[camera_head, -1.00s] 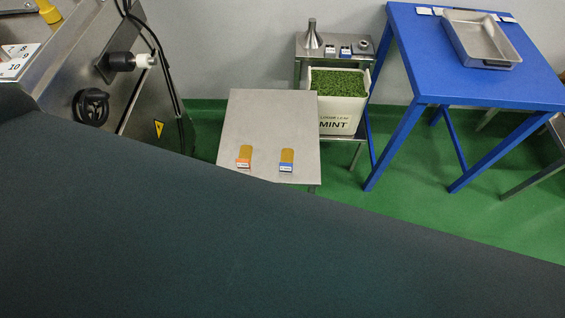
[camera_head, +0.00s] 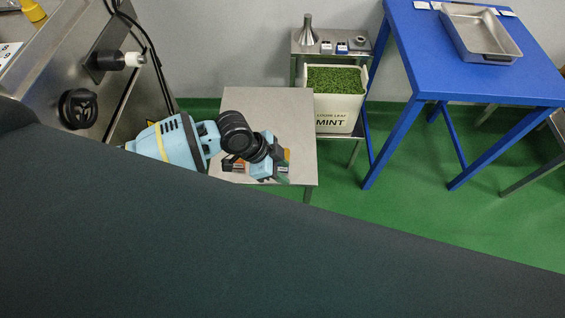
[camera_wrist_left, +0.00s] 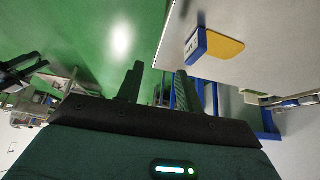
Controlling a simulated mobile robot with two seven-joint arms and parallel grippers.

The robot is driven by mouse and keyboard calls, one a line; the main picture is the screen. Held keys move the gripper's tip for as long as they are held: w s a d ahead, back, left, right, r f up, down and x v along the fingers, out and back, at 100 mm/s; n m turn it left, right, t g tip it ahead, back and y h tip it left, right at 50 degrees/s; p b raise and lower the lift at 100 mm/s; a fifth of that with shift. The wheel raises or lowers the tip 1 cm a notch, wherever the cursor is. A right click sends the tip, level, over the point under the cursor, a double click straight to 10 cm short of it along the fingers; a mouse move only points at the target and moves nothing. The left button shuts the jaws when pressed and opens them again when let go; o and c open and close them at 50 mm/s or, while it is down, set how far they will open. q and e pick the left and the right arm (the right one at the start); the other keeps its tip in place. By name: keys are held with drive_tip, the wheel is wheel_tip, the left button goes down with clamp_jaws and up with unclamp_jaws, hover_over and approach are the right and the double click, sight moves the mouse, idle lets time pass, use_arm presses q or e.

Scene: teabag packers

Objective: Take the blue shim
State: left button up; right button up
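The blue shim, a yellow-brown strip with a blue labelled block (camera_wrist_left: 215,44), lies near the table edge in the left wrist view. In the head view only a bit of its strip (camera_head: 287,155) shows beside my left gripper. My left gripper (camera_wrist_left: 158,78) is open and empty, with a gap between its dark fingers. The shim is ahead of the fingers and to their right, apart from them in that view. The orange shim is mostly hidden behind my left arm in the head view. A dark forked shape at the left edge of the wrist view may be my right gripper; I cannot tell.
The small steel table (camera_head: 262,101) holds the shims. Behind it stand a mint bin (camera_head: 334,105) and a shelf (camera_head: 295,42) with a funnel (camera_head: 307,32). A blue table (camera_head: 430,75) with a metal tray (camera_head: 500,55) is at right. A steel machine (camera_head: 75,65) stands at left.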

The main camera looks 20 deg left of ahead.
use_arm(q)
drive_tip(key=w+a+r+m+g+y, duration=0.1)
drive_tip(key=w+a+r, duration=0.2)
drive_tip(key=a, duration=0.3)
drive_tip(key=shift+x, duration=4.1)
drive_tip(key=shift+d+r, duration=0.1)
clamp_jaws()
